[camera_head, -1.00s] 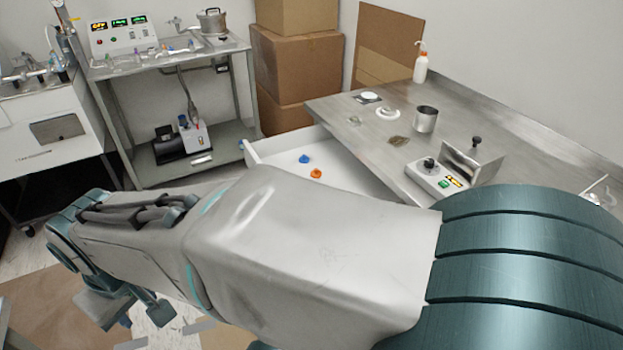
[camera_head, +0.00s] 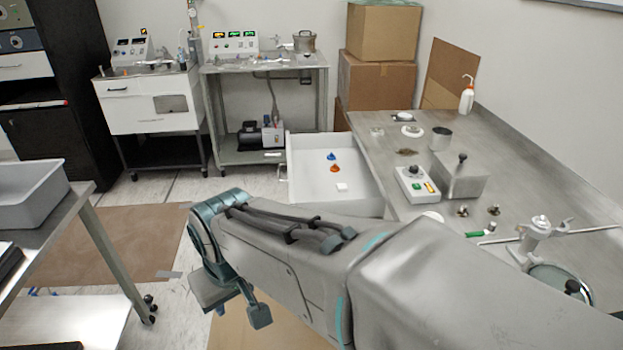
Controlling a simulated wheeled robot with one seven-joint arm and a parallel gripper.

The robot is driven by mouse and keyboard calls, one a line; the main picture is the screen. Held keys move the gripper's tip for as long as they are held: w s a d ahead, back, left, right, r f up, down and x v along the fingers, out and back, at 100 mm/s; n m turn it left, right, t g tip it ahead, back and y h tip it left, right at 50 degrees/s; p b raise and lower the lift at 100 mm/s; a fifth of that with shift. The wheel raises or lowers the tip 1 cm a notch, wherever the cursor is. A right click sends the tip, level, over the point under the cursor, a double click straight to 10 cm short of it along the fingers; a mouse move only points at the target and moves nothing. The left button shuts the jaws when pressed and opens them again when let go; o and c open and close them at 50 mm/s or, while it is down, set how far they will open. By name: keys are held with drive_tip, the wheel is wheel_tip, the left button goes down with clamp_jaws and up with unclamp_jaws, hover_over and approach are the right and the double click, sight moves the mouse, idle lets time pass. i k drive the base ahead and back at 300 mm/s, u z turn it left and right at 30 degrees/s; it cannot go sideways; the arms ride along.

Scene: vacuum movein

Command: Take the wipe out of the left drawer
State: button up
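The open drawer (camera_head: 300,200) is white and sticks out from the left side of the steel workbench. A blue piece (camera_head: 331,156) and an orange piece (camera_head: 335,168) lie farther back in the drawer. My gripper (camera_head: 241,312) hangs at the end of my arm, in front of the drawer and to its left, over the floor. Its fingers look apart with nothing between them. My forearm crosses just in front of the drawer's near end.
A table with a grey bin (camera_head: 35,205) stands at the left. Boxes (camera_head: 376,82) are stacked behind. Floor left of the drawer is clear.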

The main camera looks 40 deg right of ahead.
sight(341, 188)
drive_tip(key=z, duration=1.25)
drive_tip(key=i, duration=1.65)
